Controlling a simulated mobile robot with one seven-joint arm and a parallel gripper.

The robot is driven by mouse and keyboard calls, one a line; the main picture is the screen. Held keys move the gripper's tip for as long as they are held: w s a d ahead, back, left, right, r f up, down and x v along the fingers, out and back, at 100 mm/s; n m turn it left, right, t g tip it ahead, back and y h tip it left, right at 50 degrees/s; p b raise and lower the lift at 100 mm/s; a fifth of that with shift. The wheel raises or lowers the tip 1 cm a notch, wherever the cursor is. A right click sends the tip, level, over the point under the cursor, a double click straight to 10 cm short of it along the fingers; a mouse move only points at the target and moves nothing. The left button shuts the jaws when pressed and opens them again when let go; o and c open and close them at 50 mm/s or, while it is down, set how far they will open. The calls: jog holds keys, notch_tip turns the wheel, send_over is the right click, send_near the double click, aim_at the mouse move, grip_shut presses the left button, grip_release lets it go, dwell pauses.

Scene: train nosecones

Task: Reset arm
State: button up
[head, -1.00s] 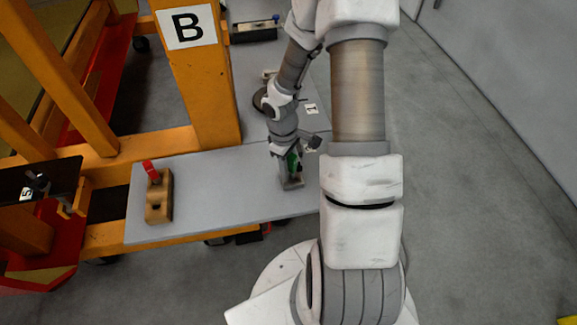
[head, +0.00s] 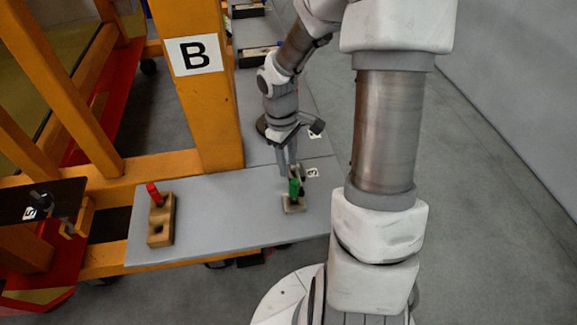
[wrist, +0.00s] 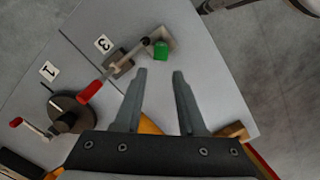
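My gripper (head: 287,168) is raised just behind and above a green-topped fixture (head: 294,188) on the grey table. In the wrist view my gripper (wrist: 160,74) shows two fingers spread apart with nothing between them. The green part (wrist: 161,50) stands on a small base beyond the fingertips, apart from them. A red handle (wrist: 88,92) on a metal rod lies to its left in the wrist view. My arm links hide part of the table's right side in the head view.
A wooden block with a red peg (head: 160,220) stands at the left of the grey table (head: 230,215). An orange post marked B (head: 200,100) rises behind it. A dark round fixture (wrist: 68,115) stands near the 1 label. Grey floor (head: 500,200) lies open at right.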

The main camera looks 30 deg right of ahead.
jog(key=shift+r, duration=0.1)
dwell(0.4)
jog(key=s+a+r+m+t+b, duration=0.1)
jog(key=s+a+r+m+t, duration=0.1)
jog(key=r, duration=0.4)
jog(key=s+a+r+m+t, duration=0.2)
jog(key=s+a+r, duration=0.2)
jog(key=s+r, duration=0.3)
jog(key=s+a+r+m+t+b, duration=0.1)
jog(key=s+a+r+m+t, duration=0.1)
jog(key=s+r, duration=0.3)
notch_tip(320, 180, up, 2)
jog(key=shift+a+r+t+y+b, duration=0.1)
jog(key=shift+a+t+y+b, duration=0.2)
jog(key=shift+a, duration=0.55)
